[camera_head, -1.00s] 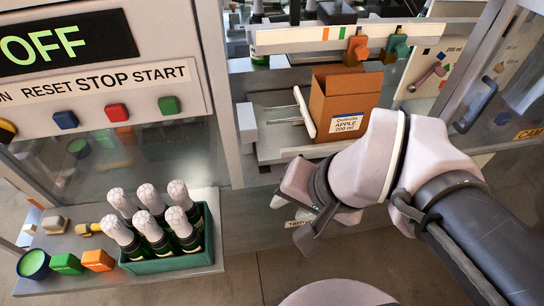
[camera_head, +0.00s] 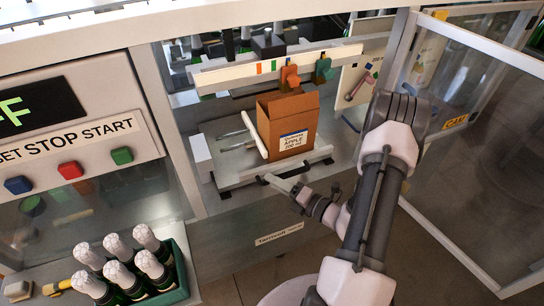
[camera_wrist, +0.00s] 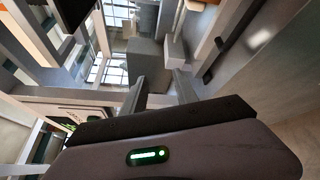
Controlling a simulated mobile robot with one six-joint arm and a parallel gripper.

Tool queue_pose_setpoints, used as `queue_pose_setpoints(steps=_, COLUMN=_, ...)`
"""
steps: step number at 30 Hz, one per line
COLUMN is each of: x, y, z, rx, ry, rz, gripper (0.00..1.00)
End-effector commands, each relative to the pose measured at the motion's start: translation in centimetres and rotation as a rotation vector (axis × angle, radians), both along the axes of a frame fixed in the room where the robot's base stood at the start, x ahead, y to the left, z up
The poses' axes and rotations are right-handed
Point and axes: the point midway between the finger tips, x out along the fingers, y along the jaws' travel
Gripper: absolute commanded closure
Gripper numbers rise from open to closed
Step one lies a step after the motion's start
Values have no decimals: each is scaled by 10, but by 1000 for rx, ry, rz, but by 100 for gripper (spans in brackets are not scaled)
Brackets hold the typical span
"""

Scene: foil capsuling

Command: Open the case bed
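The case bed (camera_head: 318,156) is a pale metal frame in the machine opening, with a front rail. A brown carton (camera_head: 275,139) with a white apple label stands upright on it, its flaps up. A pale slanting bar (camera_head: 254,134) lies against the carton's left side. My gripper (camera_head: 277,183) is just in front of and below the front rail; I cannot tell whether it touches. In the wrist view my gripper's two fingers (camera_wrist: 160,90) stand apart with nothing visibly held between them. A grey block (camera_wrist: 145,57) shows beyond them.
An orange knob (camera_head: 290,76) and a green knob (camera_head: 323,69) hang from a striped rail above the carton. A clear door (camera_head: 475,150) stands open at right. A green crate of bottles (camera_head: 178,270) and a panel with buttons (camera_head: 70,170) are at left.

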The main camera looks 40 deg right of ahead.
Motion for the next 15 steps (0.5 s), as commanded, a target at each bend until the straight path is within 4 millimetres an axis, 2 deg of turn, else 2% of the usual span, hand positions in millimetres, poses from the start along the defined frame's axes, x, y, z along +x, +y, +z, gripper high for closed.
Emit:
queue_pose_setpoints(steps=1, x=-18, y=-29, z=-31, rx=124, ry=43, rz=-165, gripper=65)
queue_pose_setpoints(steps=3, x=-43, y=-58, z=-68, rx=249, ry=80, rz=-352, gripper=65)
queue_pose_setpoints(steps=6, x=-68, y=-78, z=-100, rx=345, ry=105, rz=-507, gripper=65)
queue_pose_setpoints(steps=7, x=-71, y=-80, z=-105, rx=358, ry=109, rz=-529, gripper=65)
queue_pose_setpoints(steps=9, x=-71, y=-83, z=-112, rx=371, ry=113, rz=-552, gripper=65)
queue_pose_setpoints(steps=11, x=-63, y=-86, z=-115, rx=370, ry=113, rz=-552, gripper=65)
queue_pose_setpoints(steps=15, x=-26, y=-92, z=-123, rx=366, ry=112, rz=-544, gripper=65)
